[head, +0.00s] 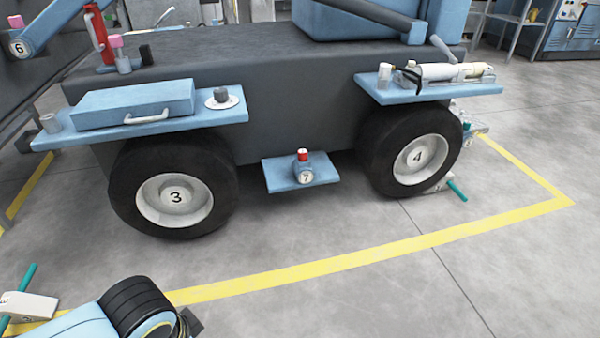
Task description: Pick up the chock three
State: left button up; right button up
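A white block (30,308) with a teal bar sticking out above and below lies at the lower left edge of the head view. It carries a small dark mark near the picture edge, too small to read, so I cannot tell if it is chock three. Another pale chock (437,188) with a teal handle (457,190) sits on the floor by the wheel marked 4 and is partly hidden by the tyre. No chock shows at the front of the wheel marked 3 (174,197). I see no fingertips of either gripper.
A dark vehicle (290,115) with blue shelves (225,116) and a low blue step (270,175) stands ahead. A yellow floor line (330,262) runs around it. A light blue and black rounded part (130,305) covers the lower left foreground. The grey floor at lower right is clear.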

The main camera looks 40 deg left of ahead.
aim_at(19, 306)
jog(key=u, duration=3.15)
